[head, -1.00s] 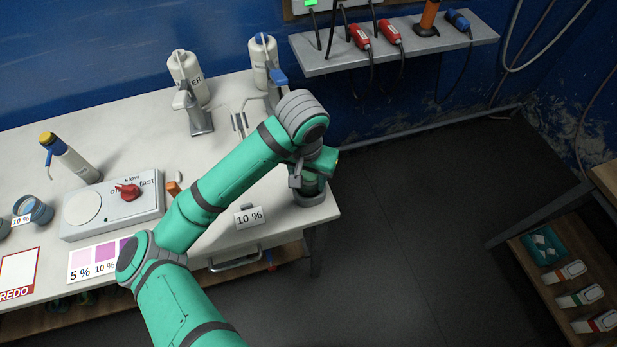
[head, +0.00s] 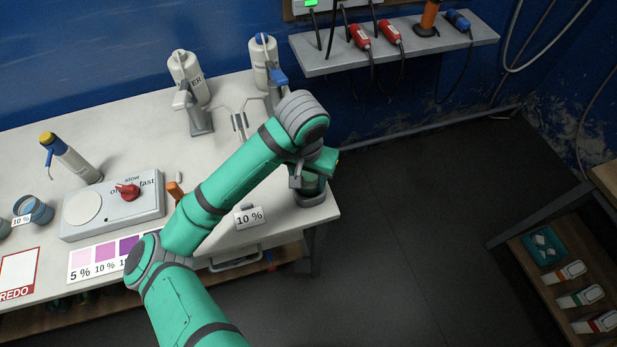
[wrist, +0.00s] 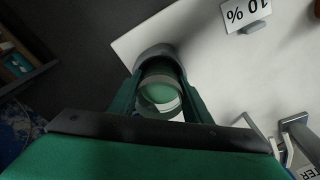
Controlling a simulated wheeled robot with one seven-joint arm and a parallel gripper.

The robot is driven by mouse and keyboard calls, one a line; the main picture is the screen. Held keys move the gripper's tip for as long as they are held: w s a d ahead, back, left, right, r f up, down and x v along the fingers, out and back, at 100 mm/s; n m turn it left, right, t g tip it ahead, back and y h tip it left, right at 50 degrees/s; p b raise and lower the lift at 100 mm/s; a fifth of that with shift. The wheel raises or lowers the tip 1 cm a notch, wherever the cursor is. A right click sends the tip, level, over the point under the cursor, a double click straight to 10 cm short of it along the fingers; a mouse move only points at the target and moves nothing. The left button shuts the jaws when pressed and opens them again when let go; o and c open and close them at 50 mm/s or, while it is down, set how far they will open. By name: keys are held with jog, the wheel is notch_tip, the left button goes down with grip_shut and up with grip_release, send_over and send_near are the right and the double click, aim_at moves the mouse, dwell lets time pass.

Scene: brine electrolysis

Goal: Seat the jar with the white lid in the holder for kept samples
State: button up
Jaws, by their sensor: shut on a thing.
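My gripper (wrist: 160,100) is shut on a jar (wrist: 160,88), which shows between its two green fingers in the wrist view. The jar's upper face looks pale and greenish, and I cannot make out a clear white lid. A grey rounded holder (wrist: 155,53) curves around the far side of the jar. In the head view the same grey holder (head: 310,200) stands at the right front corner of the table, with my gripper (head: 314,178) right above it. The jar is hidden there by my arm. I cannot tell whether the jar rests on the holder's floor.
A "10 %" card (head: 248,217) stands left of the holder. White bottles (head: 188,75) on stands are at the back of the table. A stirrer box (head: 112,204) with a red knob sits at the left. The table's edge (head: 335,200) lies just right of the holder.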

jog(key=o, duration=1.3)
jog(key=shift+f, duration=0.1)
jog(key=shift+o, duration=0.2)
jog(key=shift+a, duration=0.15)
jog(key=shift+r, duration=0.3)
jog(key=c, duration=1.3)
